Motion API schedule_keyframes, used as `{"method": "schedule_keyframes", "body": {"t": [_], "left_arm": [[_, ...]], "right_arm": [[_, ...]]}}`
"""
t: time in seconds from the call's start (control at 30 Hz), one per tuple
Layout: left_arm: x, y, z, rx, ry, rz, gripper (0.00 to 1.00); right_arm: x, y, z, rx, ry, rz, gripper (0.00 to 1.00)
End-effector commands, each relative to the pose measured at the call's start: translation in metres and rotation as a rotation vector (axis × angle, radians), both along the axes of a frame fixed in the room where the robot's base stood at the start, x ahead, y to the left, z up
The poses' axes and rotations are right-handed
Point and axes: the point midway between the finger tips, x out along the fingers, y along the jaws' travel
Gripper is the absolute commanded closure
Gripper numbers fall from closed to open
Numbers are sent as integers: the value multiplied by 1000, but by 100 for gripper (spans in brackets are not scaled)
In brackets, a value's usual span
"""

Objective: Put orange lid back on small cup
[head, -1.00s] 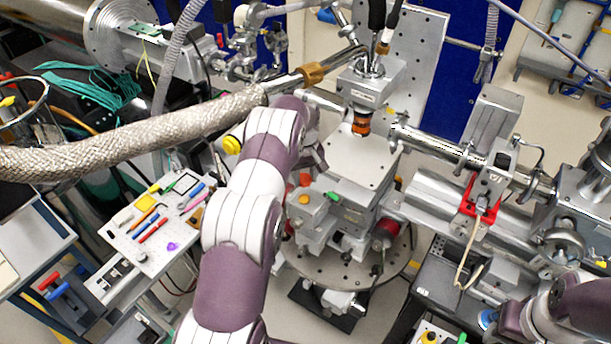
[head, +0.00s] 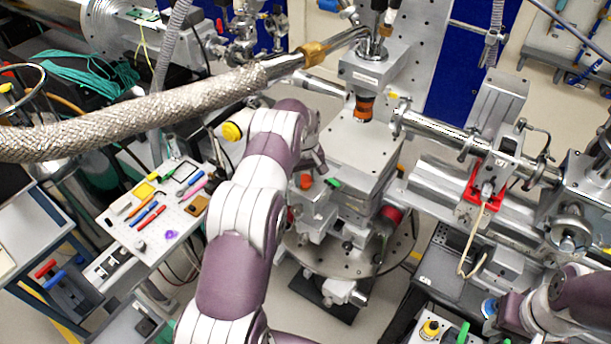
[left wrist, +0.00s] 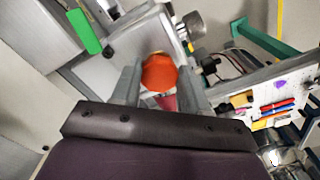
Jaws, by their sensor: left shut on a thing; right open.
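The orange lid (left wrist: 159,73) sits between the two fingers of my left gripper (left wrist: 157,85) in the left wrist view, and the gripper is shut on it. In the head view an orange-red patch, apparently the lid (head: 306,181), shows just beyond my left wrist, beside a grey block with a green piece (head: 332,183). My left forearm hides the fingers there. I cannot make out the small cup for sure; the lid and gripper may hide it. My right arm enters at the lower right, but its gripper is not seen.
A stage with a flat grey top (head: 365,148) stands under a nozzle with an orange-brown ring (head: 364,107). A braided hose (head: 150,118) crosses above my left arm. A pegboard table (head: 155,215) with tools is at the left. A beam pipe (head: 432,128) runs right.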

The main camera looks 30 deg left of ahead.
Motion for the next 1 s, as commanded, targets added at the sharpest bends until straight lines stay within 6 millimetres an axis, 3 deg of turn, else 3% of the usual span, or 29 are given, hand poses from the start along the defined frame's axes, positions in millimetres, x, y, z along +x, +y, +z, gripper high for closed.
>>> {"method": "schedule_keyframes", "body": {"t": [1.0], "left_arm": [[0, 0, -11, 0, 0, 0, 85]], "right_arm": [[0, 0, -10, 0, 0, 0, 57]]}}
